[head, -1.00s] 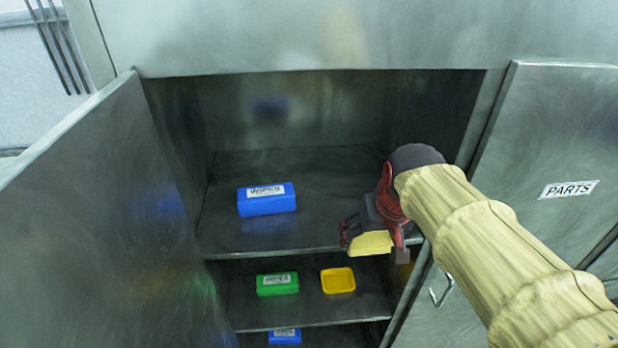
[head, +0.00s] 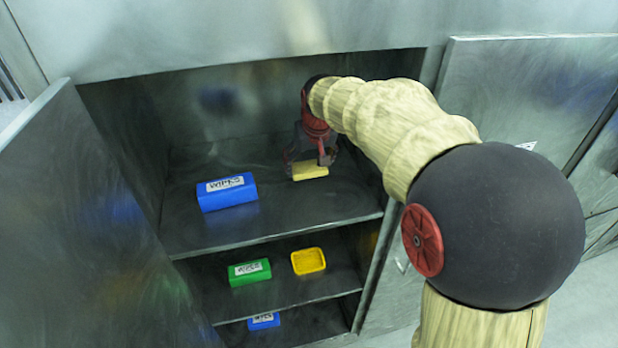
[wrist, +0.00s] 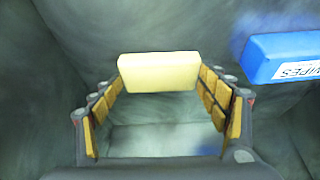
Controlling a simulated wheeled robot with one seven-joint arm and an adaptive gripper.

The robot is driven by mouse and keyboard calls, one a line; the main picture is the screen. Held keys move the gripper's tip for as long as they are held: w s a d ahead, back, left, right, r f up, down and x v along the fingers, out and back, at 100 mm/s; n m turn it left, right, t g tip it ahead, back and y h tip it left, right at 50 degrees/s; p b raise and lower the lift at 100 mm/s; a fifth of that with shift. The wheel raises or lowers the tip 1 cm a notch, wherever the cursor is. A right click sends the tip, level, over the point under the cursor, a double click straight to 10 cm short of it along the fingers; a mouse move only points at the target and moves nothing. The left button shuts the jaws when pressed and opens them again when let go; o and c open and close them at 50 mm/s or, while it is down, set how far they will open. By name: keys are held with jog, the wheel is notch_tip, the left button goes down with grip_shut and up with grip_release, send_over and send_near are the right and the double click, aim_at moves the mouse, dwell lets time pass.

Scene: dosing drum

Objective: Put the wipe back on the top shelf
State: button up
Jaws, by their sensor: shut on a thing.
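The wipe is a pale yellow block (head: 310,171) over the right part of the top shelf (head: 290,212). My gripper (head: 310,163) is inside the cabinet and shut on it. In the wrist view the wipe (wrist: 160,72) sits between the two padded fingers (wrist: 160,90). It is low over the shelf; I cannot tell whether it touches the surface. A blue WIPES box (head: 227,193) stands on the same shelf to the left, apart from the wipe. That box also shows at the right of the wrist view (wrist: 283,56).
The middle shelf holds a green box (head: 249,272) and a yellow tray (head: 308,261). Another blue box (head: 263,321) is on the lower shelf. Open doors stand at left (head: 90,220) and right (head: 520,100). The top shelf is clear between box and wipe.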

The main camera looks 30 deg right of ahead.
aim_at(309, 189)
jog(key=shift+s+a+f, duration=0.1)
jog(key=shift+s+f, duration=0.15)
jog(key=shift+f, duration=0.45)
notch_tip(309, 189, down, 4)
jog(key=shift+w+r, duration=0.1)
jog(key=shift+w+f, duration=0.15)
jog(key=shift+f, duration=0.25)
jog(key=o, duration=1)
